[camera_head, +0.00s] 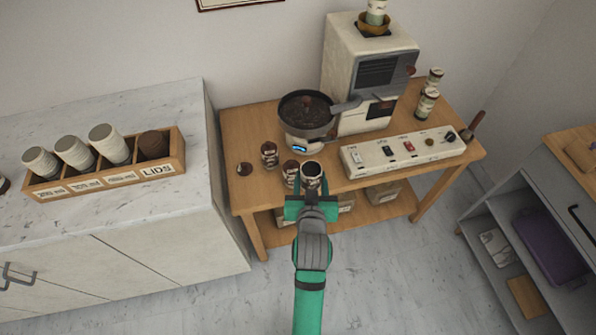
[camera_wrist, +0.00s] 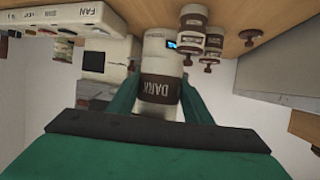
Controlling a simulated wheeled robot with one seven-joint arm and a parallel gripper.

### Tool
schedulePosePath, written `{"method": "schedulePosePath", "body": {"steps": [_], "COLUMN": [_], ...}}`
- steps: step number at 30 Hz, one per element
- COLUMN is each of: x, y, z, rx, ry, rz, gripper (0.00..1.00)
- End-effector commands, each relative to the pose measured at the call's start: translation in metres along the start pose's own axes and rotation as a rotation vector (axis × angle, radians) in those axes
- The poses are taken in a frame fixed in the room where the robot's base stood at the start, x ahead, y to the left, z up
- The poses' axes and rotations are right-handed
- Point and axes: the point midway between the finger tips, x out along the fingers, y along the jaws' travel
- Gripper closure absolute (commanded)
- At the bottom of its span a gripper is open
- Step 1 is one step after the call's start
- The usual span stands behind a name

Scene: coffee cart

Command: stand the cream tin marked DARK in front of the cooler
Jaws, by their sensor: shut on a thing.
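The cream tin with a brown band marked DARK (camera_wrist: 158,90) is between the fingers of my gripper (camera_wrist: 160,102), which is shut on it. In the head view the same tin (camera_head: 311,171) is at the front edge of the wooden table, held by my gripper (camera_head: 311,188). I cannot tell whether its base touches the table. The cooler, a dark round pan on a white base with a blue display (camera_head: 306,108), stands just behind the tin. Its display also shows beyond the tin in the wrist view (camera_wrist: 171,45).
Two similar tins (camera_head: 268,155) (camera_head: 290,175) and a small brown-knobbed thing (camera_head: 245,168) stand left of the held tin. A white switch panel (camera_head: 402,152) lies to the right. A large white machine (camera_head: 366,75) stands behind. The table's front left corner has some free room.

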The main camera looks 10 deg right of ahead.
Motion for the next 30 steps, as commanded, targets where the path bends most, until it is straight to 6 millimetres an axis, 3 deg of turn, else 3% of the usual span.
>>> {"method": "schedulePosePath", "body": {"steps": [5, 17, 24, 30], "x": [0.011, 0.098, 0.140, 0.155], "y": [0.004, 0.028, 0.036, 0.037], "z": [-0.001, 0.002, 0.027, 0.035], "rx": [0.001, 0.002, 0.002, -0.001], "ry": [0.002, 0.002, 0.001, 0.002], "rz": [0.001, 0.004, 0.002, 0.000], "gripper": [0.86, 0.86, 0.86, 0.86]}}
